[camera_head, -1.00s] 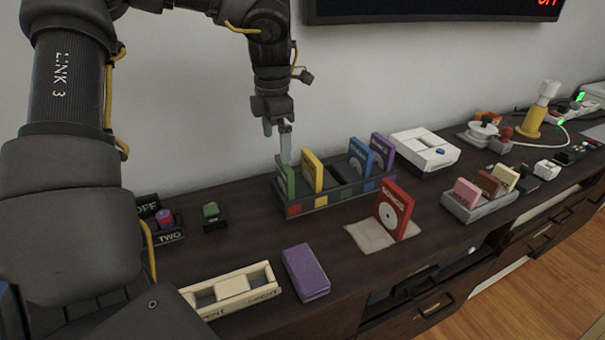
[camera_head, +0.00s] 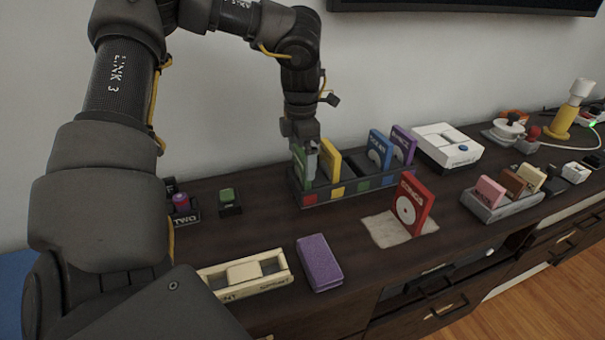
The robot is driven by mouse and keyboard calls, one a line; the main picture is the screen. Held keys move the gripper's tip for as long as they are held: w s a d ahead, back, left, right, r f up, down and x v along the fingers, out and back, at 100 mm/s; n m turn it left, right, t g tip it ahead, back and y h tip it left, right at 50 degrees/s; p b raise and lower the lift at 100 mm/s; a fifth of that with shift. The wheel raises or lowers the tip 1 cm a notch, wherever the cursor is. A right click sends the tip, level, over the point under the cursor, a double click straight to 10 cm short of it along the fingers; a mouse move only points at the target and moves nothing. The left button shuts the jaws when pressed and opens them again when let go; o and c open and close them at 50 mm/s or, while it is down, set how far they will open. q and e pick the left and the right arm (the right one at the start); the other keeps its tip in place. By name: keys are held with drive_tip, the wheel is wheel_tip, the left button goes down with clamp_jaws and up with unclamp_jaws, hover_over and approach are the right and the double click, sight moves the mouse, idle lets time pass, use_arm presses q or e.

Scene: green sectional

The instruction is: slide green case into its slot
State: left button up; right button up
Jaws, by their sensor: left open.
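The green case (camera_head: 299,165) stands upright at the left end of the dark rack (camera_head: 347,200), in the slot above the red label. A yellow case (camera_head: 331,158) stands to its right. The slot behind the green label (camera_head: 363,186) looks empty, between the yellow case and a blue case (camera_head: 379,147). A purple case (camera_head: 404,145) stands at the right end. My left gripper (camera_head: 311,165) is open, pointing down at the green case, with a finger in front of its right part. Contact cannot be told. My right gripper is not in view.
A red case (camera_head: 414,203) stands on a beige cloth (camera_head: 386,231) in front of the rack. A purple block (camera_head: 319,263) and a cream tray (camera_head: 243,276) lie near the front edge. A white box (camera_head: 447,148) is right of the rack. The wall is close behind.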

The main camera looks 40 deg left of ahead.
use_arm(q)
wheel_tip(320, 180, down, 2)
drive_tip(key=shift+w+f, duration=0.1)
drive_tip(key=shift+f, duration=0.25)
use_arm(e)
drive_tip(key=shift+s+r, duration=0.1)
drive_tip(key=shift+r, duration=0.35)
use_arm(q)
drive_tip(key=shift+d, duration=0.1)
drive_tip(key=shift+c, duration=0.4)
drive_tip(key=c, duration=0.8)
drive_tip(key=shift+r, duration=0.25)
drive_tip(key=shift+c, duration=0.2)
wheel_tip(320, 180, up, 9)
drive_tip(key=shift+f+p, duration=0.2)
drive_tip(key=shift+p, duration=0.4)
drive_tip(key=shift+r, duration=0.5)
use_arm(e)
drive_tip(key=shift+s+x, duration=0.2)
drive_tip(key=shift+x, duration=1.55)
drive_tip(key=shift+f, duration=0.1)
